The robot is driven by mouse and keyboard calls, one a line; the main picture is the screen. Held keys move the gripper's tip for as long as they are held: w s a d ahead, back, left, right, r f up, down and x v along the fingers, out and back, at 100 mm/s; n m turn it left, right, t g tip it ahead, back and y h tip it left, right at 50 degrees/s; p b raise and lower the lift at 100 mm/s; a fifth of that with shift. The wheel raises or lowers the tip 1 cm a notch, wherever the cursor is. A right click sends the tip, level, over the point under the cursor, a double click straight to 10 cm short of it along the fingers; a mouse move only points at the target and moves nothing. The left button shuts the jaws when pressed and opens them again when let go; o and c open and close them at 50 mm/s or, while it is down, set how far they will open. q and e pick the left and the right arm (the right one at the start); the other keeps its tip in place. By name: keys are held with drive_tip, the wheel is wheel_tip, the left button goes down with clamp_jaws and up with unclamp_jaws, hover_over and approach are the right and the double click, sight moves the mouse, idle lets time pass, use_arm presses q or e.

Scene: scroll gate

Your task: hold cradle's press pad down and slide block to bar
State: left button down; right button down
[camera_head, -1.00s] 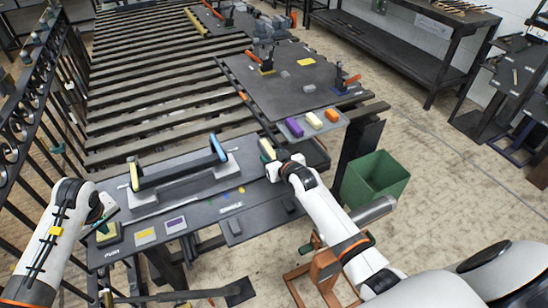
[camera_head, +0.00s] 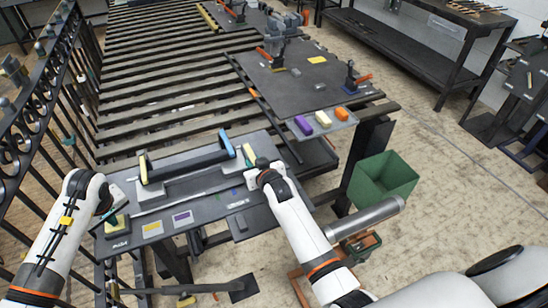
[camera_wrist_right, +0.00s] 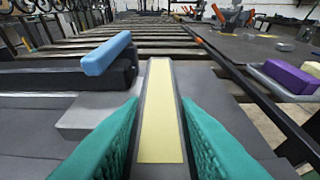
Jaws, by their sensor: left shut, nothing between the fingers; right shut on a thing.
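The block (camera_head: 248,152), dark with a pale yellow top, lies on the grey bench plate. My right gripper (camera_head: 255,167) is shut on it; in the right wrist view its teal fingers flank the block (camera_wrist_right: 160,115). The dark bar (camera_head: 186,165), with a blue end (camera_head: 227,144) and a yellow end, lies left of the block. In the right wrist view the blue end (camera_wrist_right: 107,53) is close to the block's left, with a small gap. My left gripper (camera_head: 109,208) is shut and empty, at the yellow-green press pad (camera_head: 120,224); whether it touches the pad is unclear.
Yellow and purple label plates (camera_head: 182,218) lie on the bench front. Purple, cream and orange blocks (camera_head: 323,118) sit on a tray at right. A green bin (camera_head: 384,178) stands on the floor. A slatted roller track (camera_head: 165,75) runs behind the bench.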

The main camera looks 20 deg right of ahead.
use_arm(q)
drive_tip(key=shift+s+f, duration=0.1)
use_arm(e)
drive_tip(key=shift+a, duration=1.15)
drive_tip(key=c, duration=1.1)
unclamp_jaws()
drive_tip(key=v, duration=1.2)
drive_tip(key=shift+r, duration=0.15)
